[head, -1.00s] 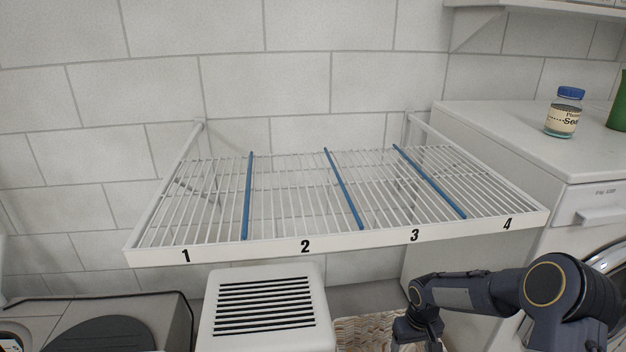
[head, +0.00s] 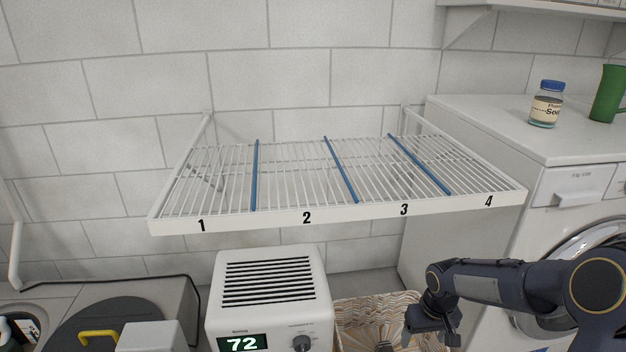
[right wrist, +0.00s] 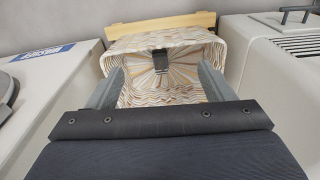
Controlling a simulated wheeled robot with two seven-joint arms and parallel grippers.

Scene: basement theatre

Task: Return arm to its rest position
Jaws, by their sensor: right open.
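My right arm comes in from the lower right of the head view. My right gripper (head: 432,338) hangs low beside the washing machine, over the right side of a woven basket (head: 405,300). In the right wrist view its two grey fingers (right wrist: 158,88) stand wide apart with nothing between them. The basket (right wrist: 185,42) lies beyond them, with a small dark object (right wrist: 160,60) showing inside its opening. My left gripper is not in view.
An empty white wire shelf (head: 330,218) with blue dividers, numbered 1 to 4, juts from the wall above. A dehumidifier-like white box (head: 268,290) reads 72. A washing machine (head: 560,200) bears a labelled jar (head: 546,106) and a green object (head: 608,95).

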